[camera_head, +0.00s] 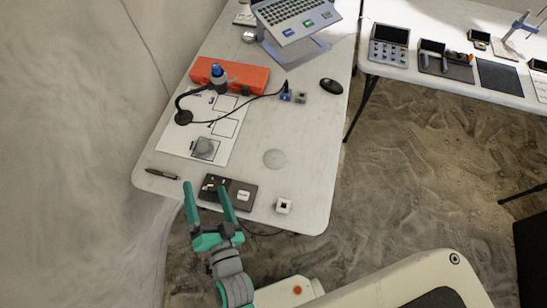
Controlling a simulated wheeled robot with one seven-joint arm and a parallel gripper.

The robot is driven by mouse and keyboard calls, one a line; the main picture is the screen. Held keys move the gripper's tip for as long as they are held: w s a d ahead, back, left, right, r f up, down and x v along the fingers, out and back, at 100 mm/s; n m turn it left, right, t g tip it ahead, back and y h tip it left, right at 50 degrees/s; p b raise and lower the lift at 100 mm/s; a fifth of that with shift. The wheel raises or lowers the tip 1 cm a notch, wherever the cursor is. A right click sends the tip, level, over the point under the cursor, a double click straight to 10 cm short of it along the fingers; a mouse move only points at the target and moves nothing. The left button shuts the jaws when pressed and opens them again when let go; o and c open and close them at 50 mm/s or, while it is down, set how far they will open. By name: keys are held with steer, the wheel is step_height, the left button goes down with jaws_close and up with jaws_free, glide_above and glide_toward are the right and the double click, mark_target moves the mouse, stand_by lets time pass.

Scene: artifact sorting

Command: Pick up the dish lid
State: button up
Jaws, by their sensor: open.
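A round, clear, flat disc (274,158), which looks like the dish lid, lies on the white table (305,190), right of the printed sheet. A small round dish (204,148) sits on a grey square on the sheet; I cannot tell whether it has a cover. My gripper (205,187) has two green fingers spread apart and nothing between them. It is over the table's front edge, by the dark tray, nearer to me and left of the clear disc.
A dark tray (248,187) with small pieces and a white cube (283,205) stand near the front edge. A pen (162,174) lies at left. An orange case (255,79), a lamp or microscope-like device (183,117), a mouse (331,86) and a laptop (300,35) stand farther back.

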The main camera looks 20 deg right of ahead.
steer(key=w+a+r+g+y, duration=0.2)
steer(key=w+a+r+y, duration=0.45)
steer(key=w+r, duration=0.4)
steer(key=w+a+r+g+y, duration=0.2)
steer(key=w+a+r+y, duration=0.45)
steer(key=w+r, duration=0.35)
steer(key=m+g+h, duration=0.6)
steer(key=g+h, duration=0.7)
glide_above(275, 156)
steer(key=f, duration=2.5)
steer(key=shift+s+f, duration=0.25)
steer(key=shift+w+f, duration=0.15)
steer(key=shift+f, duration=1.35)
steer(key=shift+w+f, duration=0.1)
steer(key=shift+f, duration=1.4)
steer(key=c, duration=1.2)
